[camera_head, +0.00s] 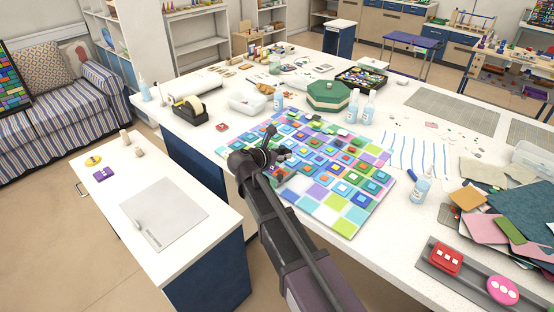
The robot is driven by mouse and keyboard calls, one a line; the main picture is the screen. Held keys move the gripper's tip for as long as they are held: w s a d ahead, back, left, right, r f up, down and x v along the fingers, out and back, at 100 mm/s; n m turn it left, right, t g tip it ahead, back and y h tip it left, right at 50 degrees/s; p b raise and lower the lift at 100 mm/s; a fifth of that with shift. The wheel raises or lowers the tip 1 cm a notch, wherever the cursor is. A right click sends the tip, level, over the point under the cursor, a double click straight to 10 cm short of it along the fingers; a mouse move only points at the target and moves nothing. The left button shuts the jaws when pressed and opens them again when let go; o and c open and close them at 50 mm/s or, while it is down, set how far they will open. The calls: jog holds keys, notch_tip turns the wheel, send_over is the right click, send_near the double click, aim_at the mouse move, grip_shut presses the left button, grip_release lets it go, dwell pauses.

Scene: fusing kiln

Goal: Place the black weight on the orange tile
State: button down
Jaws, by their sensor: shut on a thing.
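My gripper (284,154) is over the left part of the colourful mosaic panel (349,227) on the white table. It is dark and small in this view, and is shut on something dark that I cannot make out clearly. I see no separate black weight lying free. An orange sheet (467,198) lies flat among coloured glass sheets at the right, well apart from my gripper. Small orange-red squares also show within the mosaic. I cannot tell which of these is the orange tile. My arm hides part of the panel's left edge.
Bottles (368,107) and a green octagonal box (327,95) stand behind the panel. Another bottle (420,188) stands at its right. A grey tray (465,279) at front right holds a red block and a pink disc. The low left cabinet (190,247) has mostly clear top space.

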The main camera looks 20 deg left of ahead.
jog(key=shift+w+a, duration=0.2)
jog(key=shift+w, duration=0.05)
jog(key=shift+w+a+f+b, duration=0.25)
jog(key=shift+f+b, duration=0.3)
jog(key=shift+b, duration=0.05)
jog(key=shift+f+b, duration=1.25)
jog(key=shift+f+b, duration=0.6)
jog(key=shift+c, duration=0.6)
grip_release()
jog(key=shift+r, duration=0.15)
